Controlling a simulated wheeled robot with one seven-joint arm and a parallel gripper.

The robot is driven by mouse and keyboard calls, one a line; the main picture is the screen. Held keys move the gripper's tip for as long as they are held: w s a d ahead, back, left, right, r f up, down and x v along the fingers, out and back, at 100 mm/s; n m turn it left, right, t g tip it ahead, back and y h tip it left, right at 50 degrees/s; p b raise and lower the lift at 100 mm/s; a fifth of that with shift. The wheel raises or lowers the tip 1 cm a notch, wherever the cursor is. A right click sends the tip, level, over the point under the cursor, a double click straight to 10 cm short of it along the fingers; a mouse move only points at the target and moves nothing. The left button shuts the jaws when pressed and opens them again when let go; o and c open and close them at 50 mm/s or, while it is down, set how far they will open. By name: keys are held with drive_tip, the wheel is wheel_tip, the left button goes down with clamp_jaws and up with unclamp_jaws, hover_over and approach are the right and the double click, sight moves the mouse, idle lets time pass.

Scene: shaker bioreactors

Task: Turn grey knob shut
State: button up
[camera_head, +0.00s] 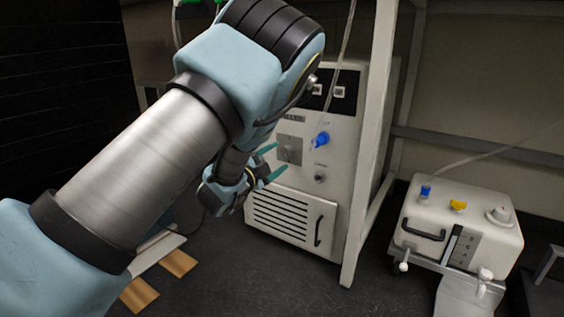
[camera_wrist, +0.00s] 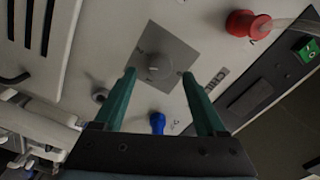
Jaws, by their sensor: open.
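The grey knob (camera_head: 289,150) sits on a square grey plate on the front panel of a white cabinet unit. In the wrist view the knob (camera_wrist: 154,68) is round with a light pointer line, in the middle of the grey plate (camera_wrist: 178,54) with small marks at its corners. My gripper (camera_head: 273,163) is open in front of the panel. In the wrist view its two green fingers (camera_wrist: 160,75) stand either side of the knob, apart from it. I cannot tell how far the tips are from the panel.
A blue fitting (camera_head: 321,140) and a small metal fitting (camera_head: 320,178) are close to the plate. A red fitting (camera_wrist: 248,25) with a hose shows in the wrist view. A white post (camera_head: 370,150) stands right of the cabinet. A second white device (camera_head: 480,222) is at right.

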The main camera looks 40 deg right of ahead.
sight(284, 153)
drive_tip(key=shift+b+x, duration=0.4)
drive_tip(key=shift+x, duration=1.15)
clamp_jaws()
